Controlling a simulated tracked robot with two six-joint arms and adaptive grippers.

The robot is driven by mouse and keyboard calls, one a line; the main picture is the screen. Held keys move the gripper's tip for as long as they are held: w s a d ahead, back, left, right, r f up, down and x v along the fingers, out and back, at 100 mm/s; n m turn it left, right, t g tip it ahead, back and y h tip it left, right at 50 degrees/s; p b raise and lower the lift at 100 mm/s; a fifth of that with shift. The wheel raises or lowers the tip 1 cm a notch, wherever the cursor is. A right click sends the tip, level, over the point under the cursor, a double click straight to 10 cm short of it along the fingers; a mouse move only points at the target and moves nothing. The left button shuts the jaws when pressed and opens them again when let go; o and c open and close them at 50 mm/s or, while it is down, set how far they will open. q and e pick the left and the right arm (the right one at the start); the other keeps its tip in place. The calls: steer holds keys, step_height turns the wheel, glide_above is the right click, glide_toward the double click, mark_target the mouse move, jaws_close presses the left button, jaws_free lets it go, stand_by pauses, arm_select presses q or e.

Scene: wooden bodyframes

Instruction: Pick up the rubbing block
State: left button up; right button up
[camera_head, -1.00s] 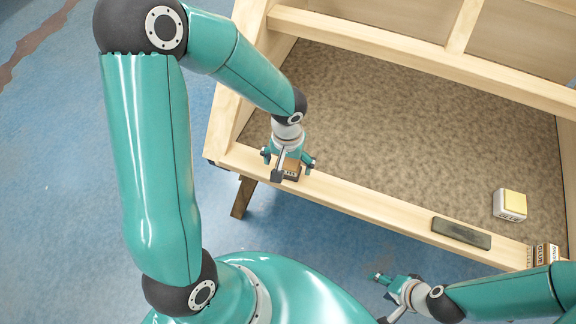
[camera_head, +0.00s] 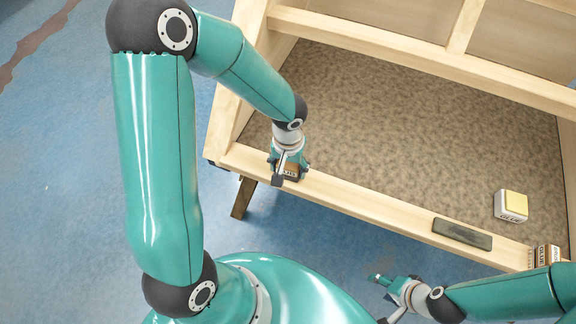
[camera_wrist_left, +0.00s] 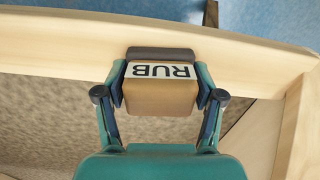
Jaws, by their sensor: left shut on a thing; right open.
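The rubbing block (camera_wrist_left: 160,97) is a tan block with a dark layer along one edge and a white label reading "RUB". It sits on the front wooden rail near its left end. In the head view it shows only partly, under my left gripper (camera_head: 288,172). In the left wrist view my left gripper (camera_wrist_left: 160,95) has one finger against each side of the block and is shut on it. The block appears to be still at the rail. My right gripper (camera_head: 378,285) is open and empty, low in front of the rail at the right.
A dark flat block (camera_head: 462,234) lies on the front rail (camera_head: 370,209). A yellow-topped white "GLUE" box (camera_head: 511,206) sits on the brown panel (camera_head: 400,130) inside the frame. Small labelled boxes (camera_head: 546,256) stand at the right end. The rail between left gripper and dark block is clear.

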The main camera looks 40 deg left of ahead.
arm_select(q)
steer(key=shift+r, duration=0.1)
step_height(320, 180, up, 20)
steer(key=p, duration=0.2)
stand_by(0.3)
